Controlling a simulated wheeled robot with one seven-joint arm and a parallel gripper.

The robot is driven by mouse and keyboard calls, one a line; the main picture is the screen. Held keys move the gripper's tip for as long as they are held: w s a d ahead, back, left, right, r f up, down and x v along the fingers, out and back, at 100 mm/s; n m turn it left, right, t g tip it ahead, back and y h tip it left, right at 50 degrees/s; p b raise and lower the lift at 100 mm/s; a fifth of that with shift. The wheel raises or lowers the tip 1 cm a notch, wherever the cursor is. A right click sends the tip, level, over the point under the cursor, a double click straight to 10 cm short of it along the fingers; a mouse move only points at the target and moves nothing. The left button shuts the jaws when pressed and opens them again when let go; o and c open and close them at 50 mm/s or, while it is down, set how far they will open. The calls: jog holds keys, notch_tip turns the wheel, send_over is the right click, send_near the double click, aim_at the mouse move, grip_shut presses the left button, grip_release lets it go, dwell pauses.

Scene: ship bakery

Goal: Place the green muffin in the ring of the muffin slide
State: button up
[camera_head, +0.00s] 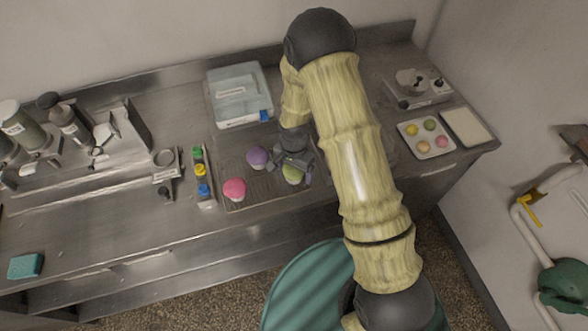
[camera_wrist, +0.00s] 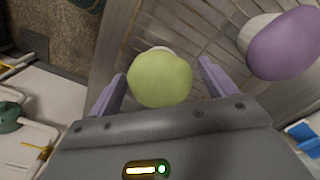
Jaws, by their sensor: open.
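The green muffin (camera_head: 292,175) sits on the dark wire rack (camera_head: 262,200) on the steel counter. My gripper (camera_head: 291,162) is over it, coming down from above. In the wrist view the green muffin (camera_wrist: 160,80) lies between the two open fingers of my gripper (camera_wrist: 161,82), with a gap visible at the right finger. Whether the left finger touches it, I cannot tell. What looks like the muffin slide, with a small ring (camera_head: 165,158), stands left of the rack; the ring appears empty.
A purple muffin (camera_head: 257,157) and a pink muffin (camera_head: 234,188) share the rack. A strip with green, yellow and blue items (camera_head: 201,172) stands between rack and slide. A muffin tray (camera_head: 427,138) is at right.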

jog(key=shift+f, duration=0.15)
jog(key=shift+c, duration=0.4)
jog(key=c, duration=0.6)
jog(key=shift+c, duration=0.2)
notch_tip(320, 180, up, 10)
jog(key=b, duration=0.3)
dwell(0.4)
